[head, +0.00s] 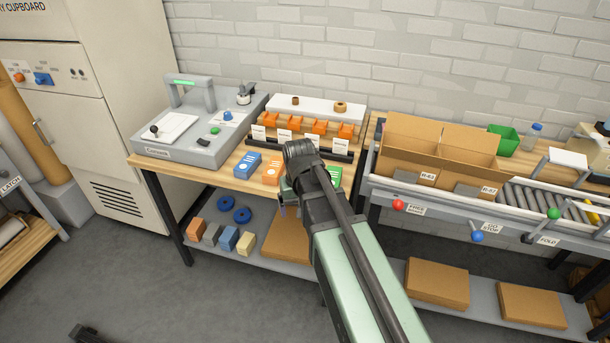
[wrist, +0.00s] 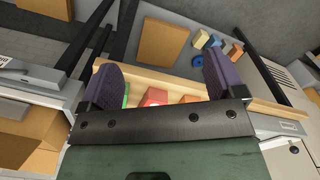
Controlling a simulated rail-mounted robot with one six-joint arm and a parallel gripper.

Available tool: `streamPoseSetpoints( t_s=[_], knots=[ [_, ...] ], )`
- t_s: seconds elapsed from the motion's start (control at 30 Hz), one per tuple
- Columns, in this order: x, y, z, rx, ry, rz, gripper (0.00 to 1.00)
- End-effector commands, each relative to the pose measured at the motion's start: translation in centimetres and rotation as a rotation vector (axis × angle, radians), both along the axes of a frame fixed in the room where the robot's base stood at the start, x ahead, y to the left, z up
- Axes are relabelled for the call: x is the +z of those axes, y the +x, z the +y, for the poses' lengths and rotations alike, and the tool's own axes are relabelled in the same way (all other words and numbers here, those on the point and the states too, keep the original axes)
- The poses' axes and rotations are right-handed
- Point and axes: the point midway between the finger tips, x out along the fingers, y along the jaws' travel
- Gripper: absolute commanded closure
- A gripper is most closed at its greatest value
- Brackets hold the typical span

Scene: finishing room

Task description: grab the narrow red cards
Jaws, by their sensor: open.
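A red box or pack (wrist: 154,97), likely the narrow red cards, stands on the wooden table top between a green pack (wrist: 126,95) and an orange pack (wrist: 188,99) in the wrist view. My gripper's body covers its lower part there. My gripper (wrist: 161,66) is open, its two purple fingers wide apart, with nothing held between them. The red pack shows in the gap between the fingers. In the head view my arm hides the red pack and most of my gripper; the orange pack (head: 271,173) and green pack (head: 334,176) show on either side of my arm.
A blue pack (head: 247,164) stands left of the orange one. Behind are orange bins (head: 320,127) with white labels and a grey machine (head: 198,130). A conveyor with an open cardboard box (head: 440,147) stands right. Blocks and blue rings (head: 241,215) lie on the lower shelf.

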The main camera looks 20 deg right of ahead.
Motion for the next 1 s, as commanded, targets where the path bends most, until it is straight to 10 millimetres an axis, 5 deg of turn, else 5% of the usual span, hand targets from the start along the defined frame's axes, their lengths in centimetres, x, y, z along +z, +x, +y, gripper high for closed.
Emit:
streamPoseSetpoints(
  t_s=[0.03, 0.1, 0.2, 0.27, 0.47, 0.77, 1.0],
  knots=[
    [0.7, 7.2, -2.9, -0.081, 0.000, 0.000, 0.12],
    [1.0, 13.9, -6.5, -0.215, 0.000, 0.000, 0.12],
    [1.2, 21.3, -10.3, -0.403, 0.002, -0.001, 0.12],
    [1.1, 23.7, -10.9, -0.492, 0.002, -0.001, 0.12],
    [0.8, 23.1, -10.6, -0.603, 0.002, -0.001, 0.12],
    [-4.6, 23.0, -10.6, -0.599, 0.002, -0.001, 0.12],
    [-5.3, 23.0, -10.6, -0.598, 0.002, -0.001, 0.12]
  ],
)
